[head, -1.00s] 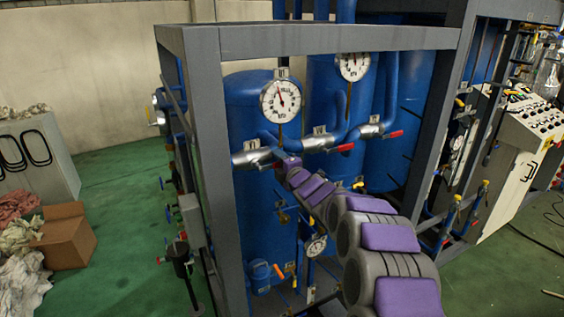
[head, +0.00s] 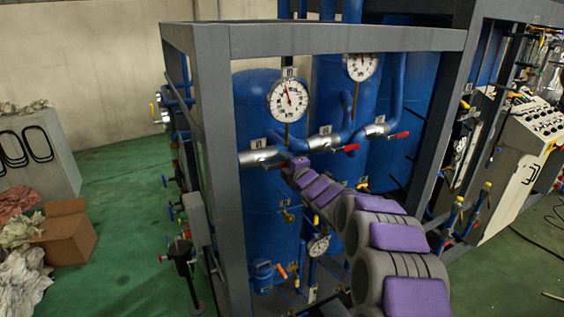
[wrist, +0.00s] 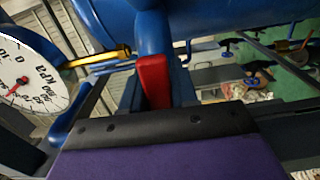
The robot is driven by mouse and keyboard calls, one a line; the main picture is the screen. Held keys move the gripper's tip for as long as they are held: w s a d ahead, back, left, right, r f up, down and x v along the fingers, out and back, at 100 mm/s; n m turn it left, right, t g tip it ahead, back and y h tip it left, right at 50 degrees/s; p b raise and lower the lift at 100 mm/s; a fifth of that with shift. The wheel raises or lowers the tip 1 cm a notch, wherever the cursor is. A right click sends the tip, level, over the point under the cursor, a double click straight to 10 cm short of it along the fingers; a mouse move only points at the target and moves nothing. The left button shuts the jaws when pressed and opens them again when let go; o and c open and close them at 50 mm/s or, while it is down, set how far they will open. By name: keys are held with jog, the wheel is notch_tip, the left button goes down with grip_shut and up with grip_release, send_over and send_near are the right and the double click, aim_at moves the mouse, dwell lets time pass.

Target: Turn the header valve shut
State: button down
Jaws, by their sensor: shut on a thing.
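The header valve is on the left of the header pipe (head: 297,143) in the head view, with a silver body (head: 260,155). In the wrist view the red handle (wrist: 154,78) stands upright between the dark fingers of my gripper (wrist: 157,92). The fingers are shut on it.
A round gauge (head: 288,99) hangs just above the valve and shows at the left in the wrist view (wrist: 25,75). More red-handled valves (head: 350,148) lie to the right. A grey frame post (head: 220,170) stands left of the valve. Blue tanks (head: 265,215) stand behind.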

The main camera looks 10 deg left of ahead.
jog(key=s+a+f+m+p, duration=0.2)
jog(key=f+m, duration=0.3)
jog(key=m, duration=0.4)
jog(key=s+a+f+m+p, duration=0.2)
jog(key=a+f+m+p, duration=0.1)
jog(key=m, duration=0.6)
jog(key=shift+s+a+f+p, duration=0.3)
jog(key=shift+s+a+f, duration=0.1)
jog(key=shift+f, duration=0.45)
jog(key=c, duration=1.2)
grip_release()
jog(key=shift+c, duration=0.2)
jog(key=shift+o, duration=1.4)
jog(key=shift+w+r, duration=0.1)
jog(key=shift+r, duration=0.7)
jog(key=b+v, duration=0.1)
jog(key=v, duration=1.6)
jog(key=shift+d, duration=0.2)
